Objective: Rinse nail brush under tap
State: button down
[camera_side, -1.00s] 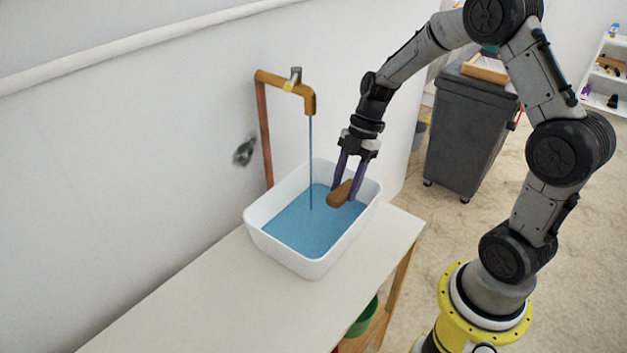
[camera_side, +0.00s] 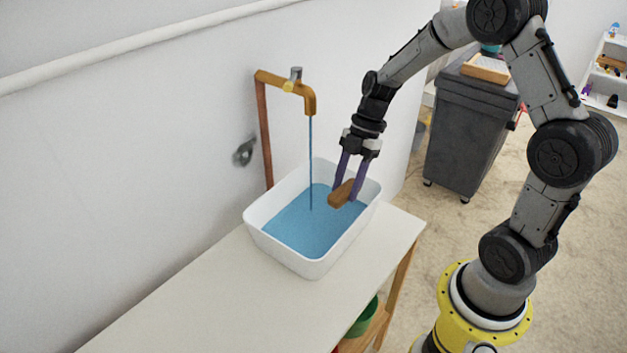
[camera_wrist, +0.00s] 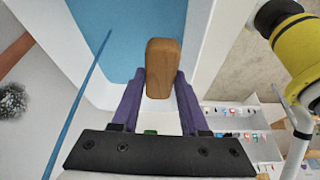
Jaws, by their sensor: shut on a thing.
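My gripper (camera_side: 349,178) has purple fingers and is shut on the wooden nail brush (camera_side: 341,193), a brown block. It holds the brush over the right part of a white basin (camera_side: 256,228) with blue water in it. In the wrist view the brush (camera_wrist: 163,66) sits between the fingertips, its wooden top facing the camera; bristles are not visible. A copper tap (camera_side: 290,86) on the wall pours a thin blue stream (camera_side: 311,160) into the basin. The stream (camera_wrist: 85,85) also shows in the wrist view, left of the brush and apart from it.
The basin stands on a white table (camera_side: 220,300) against a white wall. The table top to the front left is bare. A dark grey bin (camera_side: 470,130) stands on the floor behind, with a wooden tray (camera_side: 486,68) on top. A green container (camera_side: 363,318) is under the table.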

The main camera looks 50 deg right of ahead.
jog(key=s+r, duration=0.3)
jog(key=s, duration=0.1)
jog(key=shift+s+a+r, duration=0.15)
jog(key=shift+s+r, duration=0.2)
jog(key=shift+r, duration=0.05)
